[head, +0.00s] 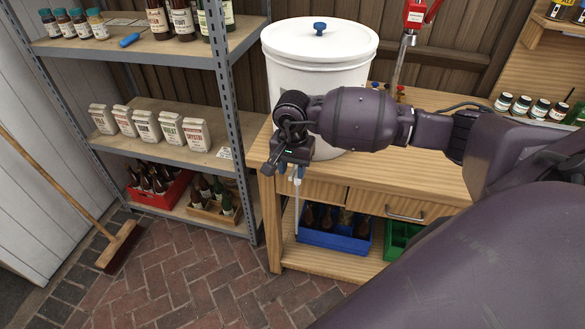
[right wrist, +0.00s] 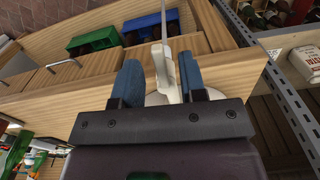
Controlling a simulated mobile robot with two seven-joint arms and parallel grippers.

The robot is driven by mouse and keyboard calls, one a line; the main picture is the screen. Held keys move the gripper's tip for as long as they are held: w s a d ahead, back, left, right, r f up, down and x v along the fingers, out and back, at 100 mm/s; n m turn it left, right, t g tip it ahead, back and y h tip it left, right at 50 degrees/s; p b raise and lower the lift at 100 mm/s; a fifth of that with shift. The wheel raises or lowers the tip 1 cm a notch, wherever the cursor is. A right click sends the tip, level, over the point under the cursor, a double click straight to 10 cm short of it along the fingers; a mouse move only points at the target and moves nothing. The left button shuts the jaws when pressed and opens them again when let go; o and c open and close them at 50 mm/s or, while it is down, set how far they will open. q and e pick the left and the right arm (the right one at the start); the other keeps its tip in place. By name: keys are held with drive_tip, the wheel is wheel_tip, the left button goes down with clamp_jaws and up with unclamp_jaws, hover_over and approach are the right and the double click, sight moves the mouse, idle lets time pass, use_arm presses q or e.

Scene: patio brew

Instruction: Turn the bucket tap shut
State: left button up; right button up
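The white bucket (head: 300,75) stands on the wooden bench, with a white lid and a blue knob. Its white tap (right wrist: 160,68) shows in the right wrist view between the blue fingers of my right gripper (right wrist: 159,60). The fingers stand apart on either side of the tap, with a clear gap at the left finger; contact at the right finger cannot be told. In the head view the right gripper (head: 283,168) points down in front of the bucket's lower part, and my arm covers much of the bucket. A thin pale tube (head: 298,200) hangs below the tap. My left gripper is out of view.
The wooden bench (head: 425,180) has drawers and, below, a blue crate (head: 335,240) of bottles and a green crate (head: 398,248). A metal shelf unit (head: 236,110) stands close at the left. A broom (head: 118,248) leans on the far left. The brick floor in front is clear.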

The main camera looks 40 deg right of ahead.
drive_tip(key=shift+f, duration=0.35)
drive_tip(key=shift+c, duration=0.4)
clamp_jaws()
